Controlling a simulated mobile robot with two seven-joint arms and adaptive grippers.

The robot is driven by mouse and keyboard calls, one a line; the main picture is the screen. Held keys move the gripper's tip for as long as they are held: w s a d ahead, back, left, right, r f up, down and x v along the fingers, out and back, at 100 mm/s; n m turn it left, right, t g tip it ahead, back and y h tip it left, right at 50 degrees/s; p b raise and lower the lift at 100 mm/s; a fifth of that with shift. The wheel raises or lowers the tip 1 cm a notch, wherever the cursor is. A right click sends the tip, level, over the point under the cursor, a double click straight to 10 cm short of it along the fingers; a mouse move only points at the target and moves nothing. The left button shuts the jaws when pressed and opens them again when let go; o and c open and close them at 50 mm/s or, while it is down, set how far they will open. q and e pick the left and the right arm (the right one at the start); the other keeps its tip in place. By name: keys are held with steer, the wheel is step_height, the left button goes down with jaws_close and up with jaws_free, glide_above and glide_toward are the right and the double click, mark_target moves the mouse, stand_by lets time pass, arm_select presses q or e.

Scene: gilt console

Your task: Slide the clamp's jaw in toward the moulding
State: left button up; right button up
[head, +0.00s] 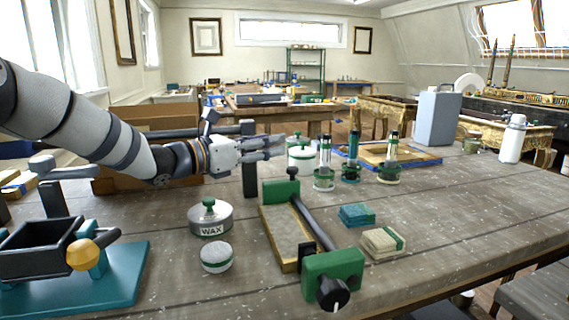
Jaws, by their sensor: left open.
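The clamp (318,228) lies on the workbench at the centre front. It has a dark bar, a green head with a black screw knob (333,293) at the near end, and a dark green-tipped jaw (281,188) at the far end. The moulding (286,237), a flat strip with gilt edges and a grey face, lies along the left side of the bar. My left gripper (277,146) is open and empty, above the bench and beyond the far jaw, pointing right. It is apart from the clamp. My right gripper is not in view.
A wax tin (210,217) and a small round jar (215,257) stand left of the moulding. Blue (356,215) and beige (382,242) blocks lie right of the clamp. A dark post (249,165), a white pot (302,157) and several green-based tubes stand near my left gripper.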

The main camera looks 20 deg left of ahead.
arm_select(q)
glide_toward(292, 168)
steer(key=shift+w+d+f+b, duration=0.15)
steer(key=shift+w+d+f, duration=0.25)
steer(key=shift+w, duration=0.1)
steer(key=shift+w+d+f+b, duration=0.15)
steer(key=shift+w+d+f, duration=0.2)
steer(key=shift+w, duration=0.2)
steer(key=b+x, duration=0.1)
steer(key=x, duration=0.6)
steer(key=shift+r, duration=0.2)
steer(key=shift+w+d+r, duration=0.1)
steer(key=shift+w+r, duration=0.05)
steer(key=shift+w, duration=0.05)
steer(key=shift+r, duration=0.2)
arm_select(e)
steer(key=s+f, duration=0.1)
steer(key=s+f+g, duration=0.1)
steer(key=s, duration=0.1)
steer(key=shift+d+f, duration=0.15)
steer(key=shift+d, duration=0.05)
